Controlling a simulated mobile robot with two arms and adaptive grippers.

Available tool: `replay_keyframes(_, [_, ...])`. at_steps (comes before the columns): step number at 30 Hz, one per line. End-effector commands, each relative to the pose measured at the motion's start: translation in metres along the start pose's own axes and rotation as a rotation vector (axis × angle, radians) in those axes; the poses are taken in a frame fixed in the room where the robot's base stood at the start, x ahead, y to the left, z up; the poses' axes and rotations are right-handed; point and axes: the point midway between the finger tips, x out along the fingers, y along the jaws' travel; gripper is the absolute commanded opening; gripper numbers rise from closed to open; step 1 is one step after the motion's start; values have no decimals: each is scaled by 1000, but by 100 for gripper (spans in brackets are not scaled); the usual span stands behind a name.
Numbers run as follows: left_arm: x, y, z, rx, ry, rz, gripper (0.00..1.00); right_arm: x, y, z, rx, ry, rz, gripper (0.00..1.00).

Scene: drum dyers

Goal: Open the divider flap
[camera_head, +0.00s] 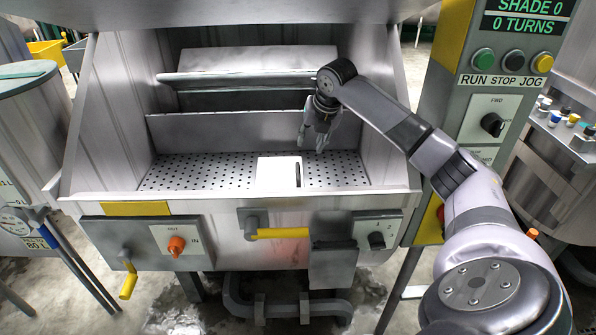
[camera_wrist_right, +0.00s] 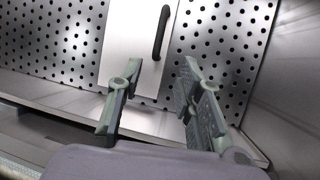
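A pale flat panel (camera_head: 275,174) with a dark bar handle (camera_head: 298,174) lies on the perforated floor of the steel trough; it looks like the divider flap. In the right wrist view the panel (camera_wrist_right: 128,45) lies flat, with its black handle (camera_wrist_right: 161,32) near its right side. My right gripper (camera_head: 312,144) hangs inside the trough, above and behind the panel in the head view. In the wrist view its fingers (camera_wrist_right: 160,76) are apart with nothing between them, and the handle is beyond the fingertips, not touched. My left gripper is not in view.
The trough has sloped steel side walls and a front rim (camera_head: 240,200). A horizontal bar (camera_head: 235,77) and a back plate (camera_head: 230,131) cross its rear. Below the rim are an orange knob (camera_head: 177,244) and a yellow lever handle (camera_head: 283,233). A control post (camera_head: 490,110) stands at right.

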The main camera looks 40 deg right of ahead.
Motion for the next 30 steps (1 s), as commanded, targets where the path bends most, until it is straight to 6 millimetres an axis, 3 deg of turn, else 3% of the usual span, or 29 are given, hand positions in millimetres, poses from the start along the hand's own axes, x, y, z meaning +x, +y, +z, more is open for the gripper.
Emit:
replay_keyframes(18, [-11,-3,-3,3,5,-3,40,128,1,-1,2,4,-1,33])
replay_keyframes(24, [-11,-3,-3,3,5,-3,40,151,1,0,2,1,1,33])
replay_keyframes(30, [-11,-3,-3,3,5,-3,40,160,0,0,0,0,-1,33])
